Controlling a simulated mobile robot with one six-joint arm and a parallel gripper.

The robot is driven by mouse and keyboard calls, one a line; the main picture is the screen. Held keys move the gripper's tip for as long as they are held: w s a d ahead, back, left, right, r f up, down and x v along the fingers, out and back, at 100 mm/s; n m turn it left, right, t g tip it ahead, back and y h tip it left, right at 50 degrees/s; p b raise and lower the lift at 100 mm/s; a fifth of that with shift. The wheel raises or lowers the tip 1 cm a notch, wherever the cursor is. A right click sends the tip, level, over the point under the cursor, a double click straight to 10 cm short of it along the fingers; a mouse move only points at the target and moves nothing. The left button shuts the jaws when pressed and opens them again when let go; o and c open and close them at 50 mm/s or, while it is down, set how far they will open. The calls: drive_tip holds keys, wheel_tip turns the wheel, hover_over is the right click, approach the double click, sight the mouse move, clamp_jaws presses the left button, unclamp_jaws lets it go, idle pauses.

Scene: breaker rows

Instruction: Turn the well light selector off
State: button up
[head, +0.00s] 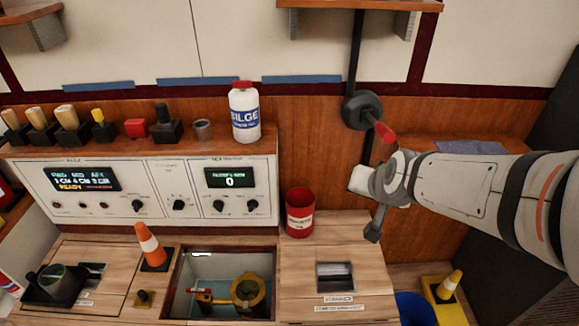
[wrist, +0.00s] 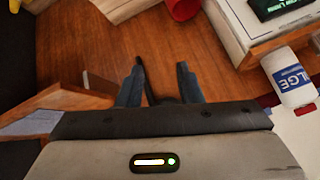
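The wide white control panel (head: 150,190) on the back wall carries several black rotary knobs. One knob (head: 179,205) sits alone in the middle section; others are a left knob (head: 138,206) and two right knobs (head: 219,206) and (head: 251,205). The labels are too small to read, so I cannot tell which is the well light selector. My gripper (head: 365,203) is right of the panel, near the wooden wall, apart from every knob. In the wrist view its two fingers (wrist: 161,75) are spread, with a dark thin shape behind the gap. It holds nothing visible.
A red-handled lever (head: 382,130) is on the wall just above my gripper. A red can (head: 299,212) stands between panel and gripper. A white bilge bottle (head: 244,112) stands on the ledge. An orange cone (head: 150,246) and an open well (head: 225,285) lie below the panel.

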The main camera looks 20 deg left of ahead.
drive_tip(key=w+a+f+m+t+y+b, duration=0.2)
drive_tip(key=w+a+f+t+b, duration=0.3)
drive_tip(key=a+f+b, duration=0.8)
drive_tip(key=m+t+b, duration=0.3)
drive_tip(key=t+b, duration=0.2)
drive_tip(key=b, duration=0.6)
approach(253, 208)
drive_tip(key=b+x, duration=0.1)
drive_tip(key=x, duration=0.7)
drive_tip(key=shift+w+b, duration=0.1)
drive_tip(key=shift+b, duration=0.25)
drive_tip(key=shift+c, duration=0.5)
